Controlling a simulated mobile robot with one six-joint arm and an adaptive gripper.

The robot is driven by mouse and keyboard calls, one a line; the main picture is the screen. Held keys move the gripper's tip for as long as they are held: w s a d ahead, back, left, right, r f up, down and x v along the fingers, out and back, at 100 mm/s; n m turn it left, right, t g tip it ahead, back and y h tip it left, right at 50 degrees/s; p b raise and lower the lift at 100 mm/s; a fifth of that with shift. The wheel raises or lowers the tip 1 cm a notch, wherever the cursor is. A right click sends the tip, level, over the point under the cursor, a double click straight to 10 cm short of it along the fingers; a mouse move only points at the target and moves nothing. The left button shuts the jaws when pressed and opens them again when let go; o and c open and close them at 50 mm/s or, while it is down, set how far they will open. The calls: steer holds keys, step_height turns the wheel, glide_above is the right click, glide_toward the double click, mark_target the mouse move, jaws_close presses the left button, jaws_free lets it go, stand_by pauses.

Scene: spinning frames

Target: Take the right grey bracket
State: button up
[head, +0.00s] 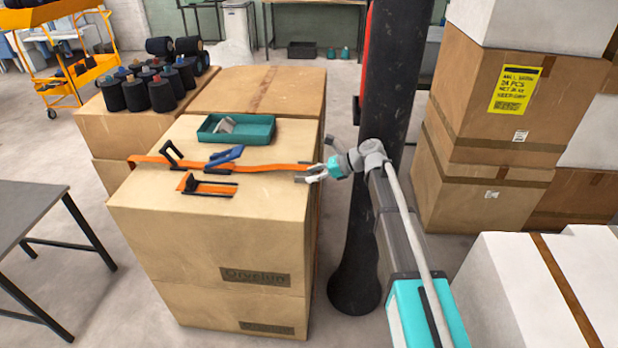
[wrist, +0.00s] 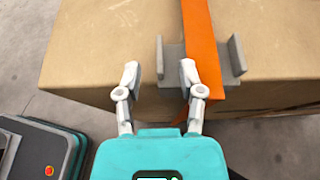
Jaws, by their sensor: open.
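A grey bracket (wrist: 238,55) sits at the box edge with an orange strap (wrist: 203,45) running across it. It has two upright flanges, one on each side of the strap. It shows small in the head view (head: 301,179), at the strap's right end. My gripper (wrist: 160,72) is open and empty at the edge. In the wrist view its left finger is left of the bracket's left flange and its right finger is over the strap, so that flange lies between the finger lines. I cannot tell whether the fingers touch it. The bracket's near part is partly hidden by the right finger.
On the box (head: 215,225) stand a teal tray (head: 262,131) with grey pieces, a blue clamp (head: 224,158), a black bracket (head: 171,155) and an orange-and-black piece (head: 207,189). A dark column (head: 392,80) rises close behind my arm. Stacked boxes (head: 490,120) stand right.

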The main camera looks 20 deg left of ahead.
mark_target(303, 177)
steer(key=shift+b+x, duration=0.6)
steer(key=shift+x, duration=1.2)
steer(key=shift+w, duration=0.1)
jaws_close()
